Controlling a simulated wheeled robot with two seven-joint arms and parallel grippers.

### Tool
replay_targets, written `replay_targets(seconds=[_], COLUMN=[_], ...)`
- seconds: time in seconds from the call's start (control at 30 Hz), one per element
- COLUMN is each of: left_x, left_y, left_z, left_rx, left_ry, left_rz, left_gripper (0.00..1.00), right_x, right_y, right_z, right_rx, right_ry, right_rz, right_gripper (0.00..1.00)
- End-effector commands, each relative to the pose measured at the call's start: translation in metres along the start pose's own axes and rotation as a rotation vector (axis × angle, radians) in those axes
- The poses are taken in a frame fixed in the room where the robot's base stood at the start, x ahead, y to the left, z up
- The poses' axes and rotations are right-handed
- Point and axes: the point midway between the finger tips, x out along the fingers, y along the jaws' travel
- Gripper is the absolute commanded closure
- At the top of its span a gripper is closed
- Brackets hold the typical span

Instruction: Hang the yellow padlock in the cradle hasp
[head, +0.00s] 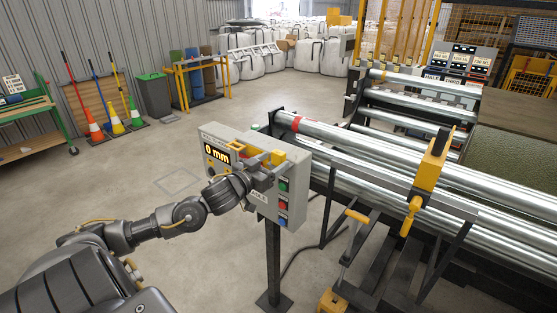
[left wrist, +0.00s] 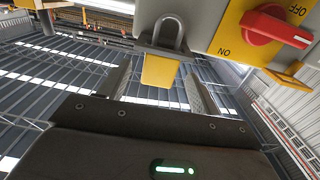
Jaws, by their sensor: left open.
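The yellow padlock (left wrist: 160,70) shows in the left wrist view, its grey shackle passing through a dark bracket (left wrist: 165,50) beside the grey control box. My left gripper (left wrist: 160,88) is open, with one finger on each side of the padlock body and a visible gap to each. In the head view my left gripper (head: 264,172) is at the top of the control box (head: 262,205), close to small yellow parts; I cannot tell there which is the padlock. I cannot pick out the cradle hasp for certain. My right gripper is not in view.
A red rotary switch (left wrist: 275,27) on a yellow plate sits close to the padlock. Long steel rollers (head: 400,165) and a yellow-topped frame (head: 432,160) stand to the right of the box. Open floor (head: 150,180) lies to the left.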

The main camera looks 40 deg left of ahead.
Motion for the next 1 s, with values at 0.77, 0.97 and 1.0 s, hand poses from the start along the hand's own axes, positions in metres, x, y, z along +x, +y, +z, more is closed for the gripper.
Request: replay_targets(seconds=[0.77,0.97,1.0], left_x=[0.052,0.051,0.051], left_y=[0.001,0.001,0.001], left_z=[0.000,0.000,0.000], left_rx=[0.000,0.000,0.000], left_ry=[0.000,0.000,0.000], left_rz=[0.000,0.000,0.000], left_gripper=[0.39,0.65,0.70], right_x=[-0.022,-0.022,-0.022], right_y=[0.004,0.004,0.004], right_z=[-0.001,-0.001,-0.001], right_rx=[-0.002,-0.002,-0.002], right_ry=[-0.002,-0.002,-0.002], right_rz=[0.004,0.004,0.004], right_gripper=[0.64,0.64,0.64])
